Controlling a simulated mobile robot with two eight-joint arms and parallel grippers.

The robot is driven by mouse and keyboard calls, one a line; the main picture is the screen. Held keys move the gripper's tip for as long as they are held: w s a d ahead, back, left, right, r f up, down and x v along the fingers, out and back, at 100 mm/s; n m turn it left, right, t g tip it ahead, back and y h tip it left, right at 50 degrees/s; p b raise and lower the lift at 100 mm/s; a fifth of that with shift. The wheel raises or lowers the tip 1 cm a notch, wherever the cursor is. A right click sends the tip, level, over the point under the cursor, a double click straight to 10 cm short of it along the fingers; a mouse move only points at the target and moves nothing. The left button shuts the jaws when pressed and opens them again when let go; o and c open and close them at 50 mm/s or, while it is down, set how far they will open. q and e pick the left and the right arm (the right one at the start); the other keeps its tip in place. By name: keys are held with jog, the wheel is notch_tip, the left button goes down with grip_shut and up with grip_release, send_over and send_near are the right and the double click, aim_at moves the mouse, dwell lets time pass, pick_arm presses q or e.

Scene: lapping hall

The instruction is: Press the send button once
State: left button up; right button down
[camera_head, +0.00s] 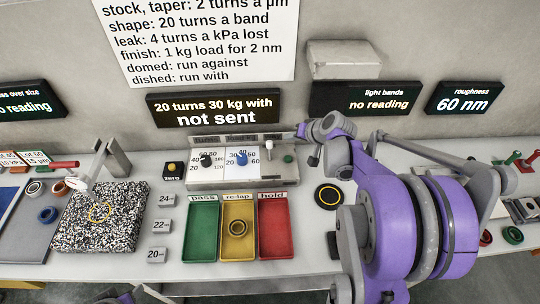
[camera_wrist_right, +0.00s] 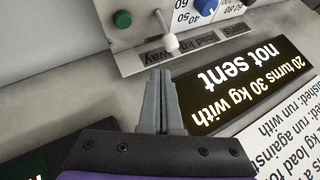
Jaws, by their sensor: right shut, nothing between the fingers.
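The control panel (camera_head: 250,182) stands on the bench with a black knob, a blue knob and a white-tipped lever (camera_head: 269,147). A green button (camera_head: 288,158) sits at its right end; I read no label on it. In the right wrist view the green button (camera_wrist_right: 122,19) and the lever (camera_wrist_right: 170,43) show upside down. My right gripper (camera_head: 301,131) is at the panel's upper right, partly hidden by its own arm. In the wrist view its fingers (camera_wrist_right: 163,78) are together and empty, apart from the button and lever. The display (camera_head: 213,107) reads "not sent". My left gripper is not in view.
Green, yellow and red trays (camera_head: 203,228) stand in front of the panel; a ring lies in the yellow one. A speckled plate (camera_head: 105,225) lies farther left.

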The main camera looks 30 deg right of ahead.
aim_at(290, 160)
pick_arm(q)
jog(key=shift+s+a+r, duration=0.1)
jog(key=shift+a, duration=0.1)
pick_arm(e)
jog(key=shift+w+d, duration=0.35)
notch_tip(290, 160, down, 8)
jog(key=b, duration=0.4)
jog(key=shift+s+f+b, duration=0.1)
jog(key=shift+b, duration=0.2)
jog(key=shift+f, duration=0.3)
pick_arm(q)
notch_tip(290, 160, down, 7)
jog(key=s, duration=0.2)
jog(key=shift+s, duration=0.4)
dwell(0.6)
